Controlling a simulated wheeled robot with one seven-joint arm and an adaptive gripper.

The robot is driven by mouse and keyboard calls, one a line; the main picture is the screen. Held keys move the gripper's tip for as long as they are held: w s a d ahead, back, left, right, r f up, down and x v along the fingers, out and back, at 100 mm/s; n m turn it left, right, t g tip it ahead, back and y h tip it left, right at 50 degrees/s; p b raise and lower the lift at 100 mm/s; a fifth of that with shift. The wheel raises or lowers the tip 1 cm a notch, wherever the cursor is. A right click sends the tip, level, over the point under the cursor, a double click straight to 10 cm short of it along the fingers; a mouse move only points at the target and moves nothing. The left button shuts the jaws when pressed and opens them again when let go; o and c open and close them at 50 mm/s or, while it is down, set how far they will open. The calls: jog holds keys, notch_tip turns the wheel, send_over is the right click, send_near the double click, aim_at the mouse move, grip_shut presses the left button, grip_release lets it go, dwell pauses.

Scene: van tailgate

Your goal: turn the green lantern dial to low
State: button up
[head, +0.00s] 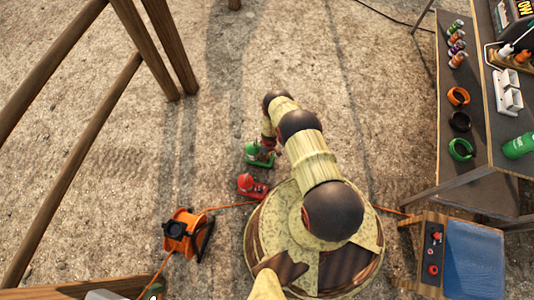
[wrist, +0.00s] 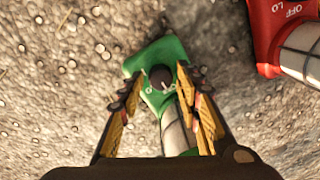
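The green lantern (head: 254,160) stands on the gravelly ground left of my arm in the head view, partly hidden by my gripper (head: 268,149). In the wrist view, the green lantern (wrist: 166,50) is below my gripper (wrist: 159,74). Its dark round dial (wrist: 160,77) lies between the two fingertips. The fingers are apart, with a gap showing on each side of the dial; I see no clear grip on it. A small pale mark shows near the dial's lower edge, but the setting is too small to read.
A red lantern (head: 250,187) stands close to the green one; its OFF and LO lettering shows in the wrist view (wrist: 288,22). An orange cable reel (head: 184,232) is to the left. A dark table (head: 470,120) and a blue-topped box (head: 474,260) are at right.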

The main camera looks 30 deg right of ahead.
grip_shut()
jog(key=shift+m, duration=0.3)
jog(key=m, duration=1.1)
jog(key=shift+s+m+t, duration=0.1)
jog(key=shift+m+t, duration=0.3)
dwell(0.5)
jog(key=shift+o, duration=0.8)
grip_release()
jog(key=shift+o, duration=0.6)
